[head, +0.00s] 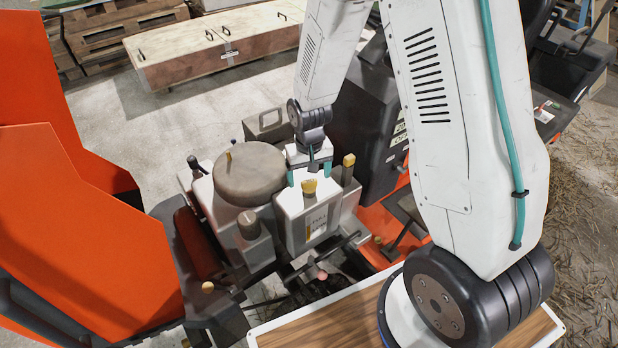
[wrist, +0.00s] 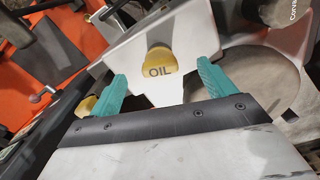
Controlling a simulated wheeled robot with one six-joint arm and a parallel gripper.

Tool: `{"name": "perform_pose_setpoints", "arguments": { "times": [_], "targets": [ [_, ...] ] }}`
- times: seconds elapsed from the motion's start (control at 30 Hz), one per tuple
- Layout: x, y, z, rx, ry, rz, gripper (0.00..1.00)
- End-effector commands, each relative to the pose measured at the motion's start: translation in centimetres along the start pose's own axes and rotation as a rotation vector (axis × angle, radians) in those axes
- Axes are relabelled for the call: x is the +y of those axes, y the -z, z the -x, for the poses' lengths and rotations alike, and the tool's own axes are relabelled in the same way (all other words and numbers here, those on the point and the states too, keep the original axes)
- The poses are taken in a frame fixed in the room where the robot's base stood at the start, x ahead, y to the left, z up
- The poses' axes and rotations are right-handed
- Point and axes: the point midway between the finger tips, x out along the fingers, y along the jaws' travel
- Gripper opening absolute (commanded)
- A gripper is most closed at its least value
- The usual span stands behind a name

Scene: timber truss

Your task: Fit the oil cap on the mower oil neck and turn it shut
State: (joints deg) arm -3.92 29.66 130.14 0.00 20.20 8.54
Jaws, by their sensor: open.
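The yellow oil cap (wrist: 158,63), marked OIL, lies between the two finger tips of my gripper (wrist: 158,85) in the wrist view. My gripper is open, with a gap between the cap and each teal finger. In the head view the same yellow cap (head: 309,186) seems to be the one at the front of the pale grey engine housing (head: 294,222), just below my gripper (head: 309,175). I cannot make out the oil neck, or tell whether the cap sits on it.
A second yellow-topped post (head: 349,160) stands close to the right of my gripper. A round grey cover (head: 250,174) is to its left. Dark boxes stand behind right, and large orange panels (head: 80,225) fill the left. A wooden chest (head: 215,45) lies farther back on open floor.

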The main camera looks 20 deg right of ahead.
Motion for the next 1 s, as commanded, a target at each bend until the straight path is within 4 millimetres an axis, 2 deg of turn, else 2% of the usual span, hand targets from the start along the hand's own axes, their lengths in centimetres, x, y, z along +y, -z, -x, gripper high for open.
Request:
{"name": "perform_pose_setpoints", "arguments": {
  "times": [0.43, 1.0],
  "targets": [
    [0.0, 0.0, 2.6, 0.001, 0.000, 0.000, 0.83],
    [0.0, 0.0, 2.8, -0.002, 0.000, 0.003, 0.83]
  ]
}}
